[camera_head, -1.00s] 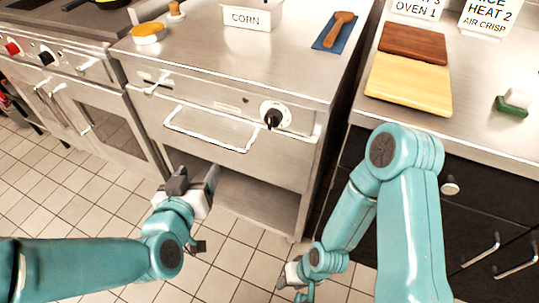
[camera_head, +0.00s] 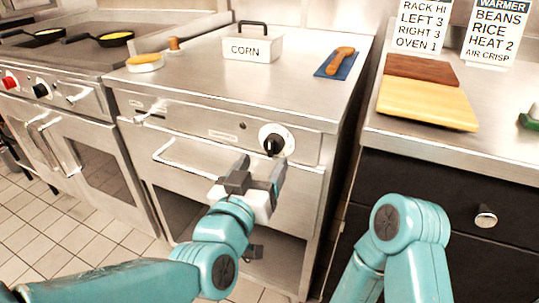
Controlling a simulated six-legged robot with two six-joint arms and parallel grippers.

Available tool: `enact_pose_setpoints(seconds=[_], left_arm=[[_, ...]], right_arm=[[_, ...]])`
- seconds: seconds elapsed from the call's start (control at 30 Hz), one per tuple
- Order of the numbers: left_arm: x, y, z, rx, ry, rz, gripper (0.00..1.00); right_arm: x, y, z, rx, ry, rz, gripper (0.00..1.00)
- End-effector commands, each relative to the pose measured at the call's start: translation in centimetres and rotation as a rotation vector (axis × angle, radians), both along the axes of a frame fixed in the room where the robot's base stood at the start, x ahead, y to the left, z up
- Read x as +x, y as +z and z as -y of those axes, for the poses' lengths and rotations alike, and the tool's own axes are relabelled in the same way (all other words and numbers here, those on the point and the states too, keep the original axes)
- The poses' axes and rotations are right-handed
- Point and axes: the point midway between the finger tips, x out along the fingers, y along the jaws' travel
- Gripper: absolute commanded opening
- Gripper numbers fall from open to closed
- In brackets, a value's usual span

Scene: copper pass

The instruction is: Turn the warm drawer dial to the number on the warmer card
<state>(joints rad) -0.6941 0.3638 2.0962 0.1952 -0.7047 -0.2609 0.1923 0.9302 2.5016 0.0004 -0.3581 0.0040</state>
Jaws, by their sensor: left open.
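The warm drawer dial (camera_head: 275,141) is a black knob on a white round plate on the steel front panel, at the panel's right side. The warmer card (camera_head: 494,32) stands at the back right and reads BEANS, RICE, HEAT 2, AIR CRISP. My left gripper (camera_head: 262,173) is open, with grey fingers just below the dial and pointing up toward it. I cannot tell whether a finger touches the dial. The drawer handle (camera_head: 190,166) is left of the gripper. My right arm shows at the lower right, but its gripper is out of view.
A CORN container (camera_head: 252,45) and a wooden-handled tool on a blue mat (camera_head: 345,66) are on the counter. Cutting boards (camera_head: 427,100) lie on the right counter, beside another card (camera_head: 424,25). Pans (camera_head: 110,38) stand on the stove at left. An open shelf is below the drawer.

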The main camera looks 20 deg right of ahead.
Motion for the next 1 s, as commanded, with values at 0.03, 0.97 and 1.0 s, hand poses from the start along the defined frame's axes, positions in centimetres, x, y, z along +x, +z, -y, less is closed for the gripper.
enact_pose_setpoints(seconds=[0.03,0.97,1.0], left_arm=[[1.0,-0.2,0.6,0.000,0.001,0.000,0.68],[4.3,0.0,2.9,0.001,0.001,0.000,0.12],[4.3,0.0,2.9,0.003,0.001,0.002,0.12]], right_arm=[[0.0,-0.2,0.0,0.000,-0.001,0.001,0.43],[0.1,-0.5,0.1,0.000,-0.004,0.002,0.43],[0.1,-0.5,0.1,0.000,-0.004,0.002,0.43]])
